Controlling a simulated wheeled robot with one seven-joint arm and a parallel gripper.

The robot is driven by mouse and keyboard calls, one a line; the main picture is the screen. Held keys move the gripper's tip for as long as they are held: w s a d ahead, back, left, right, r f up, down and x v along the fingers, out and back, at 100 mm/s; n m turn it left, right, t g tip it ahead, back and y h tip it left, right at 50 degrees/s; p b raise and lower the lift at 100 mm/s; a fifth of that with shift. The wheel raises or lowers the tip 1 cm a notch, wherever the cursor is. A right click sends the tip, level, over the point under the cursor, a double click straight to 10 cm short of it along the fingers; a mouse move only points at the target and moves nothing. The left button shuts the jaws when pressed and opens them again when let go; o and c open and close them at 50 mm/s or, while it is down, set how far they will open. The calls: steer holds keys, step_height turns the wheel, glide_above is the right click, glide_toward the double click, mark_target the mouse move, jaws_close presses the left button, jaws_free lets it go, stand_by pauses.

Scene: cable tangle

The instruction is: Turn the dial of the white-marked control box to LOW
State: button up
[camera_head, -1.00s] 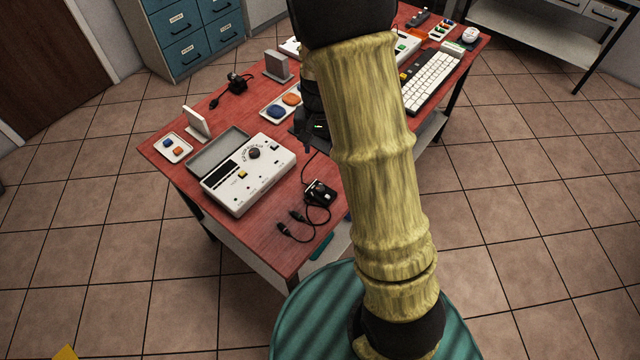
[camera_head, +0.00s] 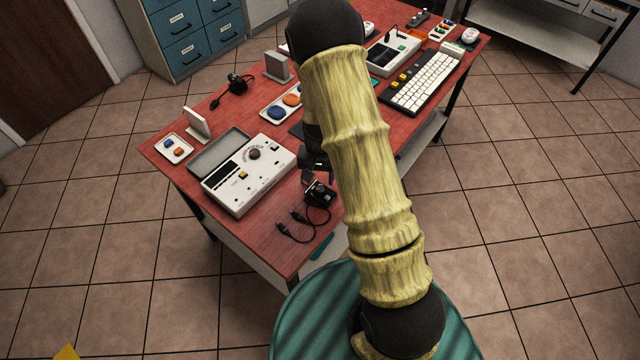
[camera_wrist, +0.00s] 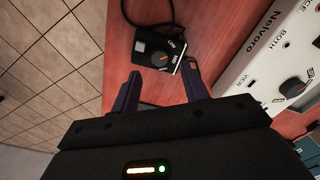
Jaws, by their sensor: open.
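A small black control box (camera_head: 320,194) with a cable lies on the red table, near its front edge. I cannot tell for sure which word the pointer faces. My gripper (camera_wrist: 159,72) is open and empty, its two dark fingers apart on the near side of the box. In the head view my gripper (camera_head: 314,168) is just behind the box, partly hidden by my arm.
A white panel device (camera_head: 250,175) with a knob and an open lid stands left of the box; its edge is at right in the wrist view. Loose cable ends (camera_head: 295,225) lie in front. Another black box (camera_head: 238,82) with a cable is farther back.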

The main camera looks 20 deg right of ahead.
mark_target(320, 189)
steer(key=shift+f, duration=2.35)
